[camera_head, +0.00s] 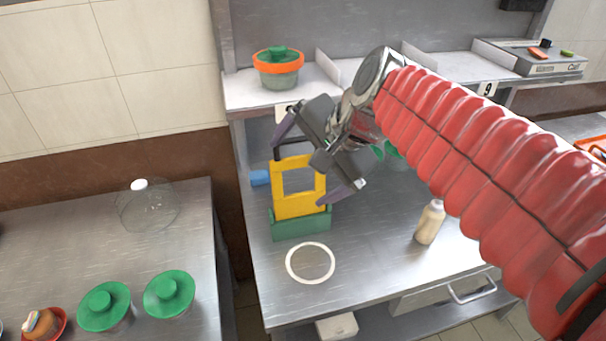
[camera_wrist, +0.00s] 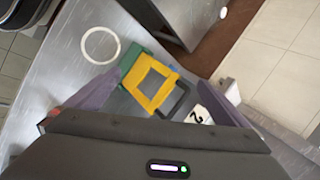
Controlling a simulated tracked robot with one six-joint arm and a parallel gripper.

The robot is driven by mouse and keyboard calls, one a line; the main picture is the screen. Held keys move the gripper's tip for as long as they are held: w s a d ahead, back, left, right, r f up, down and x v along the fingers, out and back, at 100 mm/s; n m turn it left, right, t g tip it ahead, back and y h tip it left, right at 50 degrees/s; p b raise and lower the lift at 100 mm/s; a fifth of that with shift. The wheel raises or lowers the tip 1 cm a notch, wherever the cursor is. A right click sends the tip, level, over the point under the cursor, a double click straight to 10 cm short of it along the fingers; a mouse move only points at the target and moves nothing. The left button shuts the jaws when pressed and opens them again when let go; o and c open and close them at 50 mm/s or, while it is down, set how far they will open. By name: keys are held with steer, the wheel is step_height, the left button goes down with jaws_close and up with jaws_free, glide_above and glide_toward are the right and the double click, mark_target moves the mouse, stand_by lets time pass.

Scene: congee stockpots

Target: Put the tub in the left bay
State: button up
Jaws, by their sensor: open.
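A tub with a green lid and orange band (camera_head: 278,68) stands upright in the left bay (camera_head: 240,92) of the raised steel shelf. My gripper (camera_head: 300,176) is open, below and in front of that shelf, apart from the tub. A yellow square frame (camera_head: 298,206) stands in a green base (camera_head: 300,226) on the counter under my gripper. In the wrist view the yellow frame (camera_wrist: 150,90) shows between my open fingers (camera_wrist: 163,82). The tub cannot be made out in the wrist view.
Two green-lidded containers (camera_head: 104,305) (camera_head: 169,295) and a clear jar (camera_head: 148,208) stand on the left table. A white ring (camera_head: 310,247), blue block (camera_head: 260,177) and bottle (camera_head: 430,222) are on the counter. Upright dividers (camera_head: 328,68) separate the shelf bays. A scale (camera_head: 545,62) is far right.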

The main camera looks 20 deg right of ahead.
steer(key=s+d+f+n+g+h, duration=0.1)
steer(key=s+d+f+n+h, duration=0.1)
steer(key=s+f+n, duration=0.6)
steer(key=s+n+h, duration=0.1)
steer(key=s+n, duration=0.2)
steer(key=s, duration=0.1)
steer(key=shift+s+d+f, duration=0.3)
steer(key=shift+f, duration=0.1)
